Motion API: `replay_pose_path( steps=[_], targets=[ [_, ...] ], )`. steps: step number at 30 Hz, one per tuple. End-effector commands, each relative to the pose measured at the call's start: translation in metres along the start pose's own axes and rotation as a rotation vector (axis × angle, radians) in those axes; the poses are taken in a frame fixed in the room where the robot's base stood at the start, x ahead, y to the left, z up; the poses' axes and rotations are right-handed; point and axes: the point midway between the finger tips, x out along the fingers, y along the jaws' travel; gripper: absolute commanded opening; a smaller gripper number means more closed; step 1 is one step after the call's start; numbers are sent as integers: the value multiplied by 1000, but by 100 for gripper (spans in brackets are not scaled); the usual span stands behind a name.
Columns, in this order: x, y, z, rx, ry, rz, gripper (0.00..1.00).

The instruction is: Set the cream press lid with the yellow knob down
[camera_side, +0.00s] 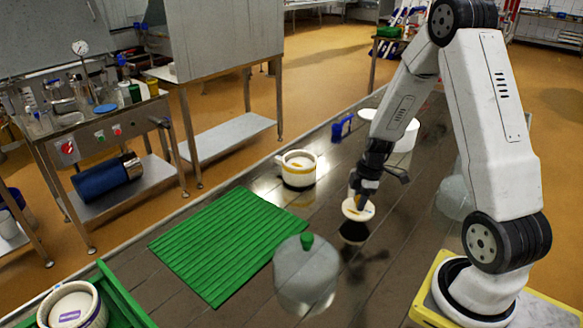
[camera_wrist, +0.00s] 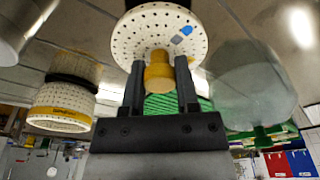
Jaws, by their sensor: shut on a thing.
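The cream press lid (camera_side: 357,209) hangs above the dark worktop in the side view. In the wrist view the lid (camera_wrist: 128,38) is a round, perforated disc with blue and grey marks. Its yellow knob (camera_wrist: 158,72) is between my two fingers. My gripper (camera_side: 361,194) is shut on the knob, which is mostly hidden in the side view. A dark round patch (camera_side: 353,233) shows below the lid; I cannot tell whether it is a shadow or an object. A cream mould (camera_side: 299,165) with a yellow band and dark base stands left of my gripper.
A green ribbed mat (camera_side: 225,243) lies at left. A translucent grey vessel with a green knob (camera_side: 307,242) stands in front. A green crate (camera_side: 122,296) holds another cream mould (camera_side: 72,308). A white tub (camera_side: 408,137) and a blue object (camera_side: 342,128) stand behind.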

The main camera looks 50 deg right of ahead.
Motion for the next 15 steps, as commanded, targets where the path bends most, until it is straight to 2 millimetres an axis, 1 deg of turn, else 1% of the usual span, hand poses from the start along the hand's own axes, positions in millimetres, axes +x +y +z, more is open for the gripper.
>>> replay_pose_path(
  steps=[5,12,15],
  targets=[
    [7,5,-1,0,0,-1,0],
    [30,5,3,2,0,-1,0],
    [35,5,4,0,0,0,0]
  ],
)
